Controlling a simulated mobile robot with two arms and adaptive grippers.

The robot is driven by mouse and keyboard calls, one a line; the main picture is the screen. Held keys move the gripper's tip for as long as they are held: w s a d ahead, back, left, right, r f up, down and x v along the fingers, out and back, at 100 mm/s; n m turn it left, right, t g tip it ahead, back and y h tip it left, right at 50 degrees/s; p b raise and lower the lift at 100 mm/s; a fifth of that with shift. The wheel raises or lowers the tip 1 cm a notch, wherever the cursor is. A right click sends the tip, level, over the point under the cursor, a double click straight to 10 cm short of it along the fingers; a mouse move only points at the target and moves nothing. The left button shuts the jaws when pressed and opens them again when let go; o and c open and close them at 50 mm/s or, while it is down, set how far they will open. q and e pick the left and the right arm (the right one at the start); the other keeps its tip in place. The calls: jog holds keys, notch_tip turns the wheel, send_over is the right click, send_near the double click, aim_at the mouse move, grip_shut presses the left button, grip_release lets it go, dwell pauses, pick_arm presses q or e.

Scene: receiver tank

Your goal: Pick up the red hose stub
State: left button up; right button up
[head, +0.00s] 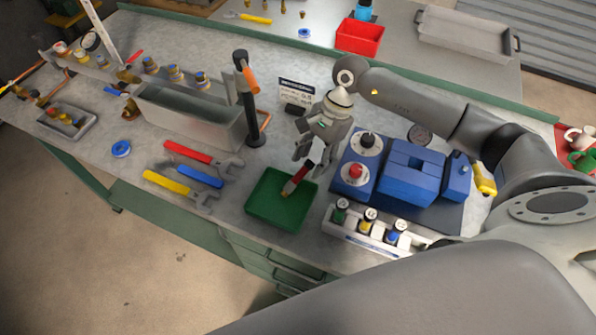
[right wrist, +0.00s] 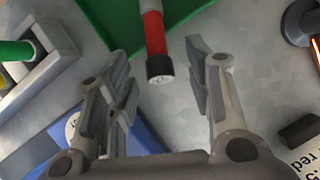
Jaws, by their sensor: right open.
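The red hose stub (head: 295,180) sits in the green tray (head: 262,222), its far end reaching the tray's edge close under my right gripper (head: 313,160). In the right wrist view the stub (right wrist: 153,32) is a red cylinder with a black, pale-faced end pointing toward me. That end lies between the lines of the open fingers of my right gripper (right wrist: 157,78), just beyond their tips, with nothing held. The green tray (right wrist: 115,18) shows behind it. I cannot tell whether the stub touches the tray's rim. My left gripper is not in view.
A blue block fixture (head: 412,172) with round dials stands right of the gripper. A rack of small bottles (head: 365,240) is at the front. A dark post (head: 250,105) with an orange part stands behind the tray. Wrenches (head: 190,175) lie to the left.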

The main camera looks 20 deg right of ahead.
jog(key=shift+a+f, duration=0.25)
jog(key=shift+f, duration=0.45)
grip_shut()
jog(key=shift+r, duration=0.1)
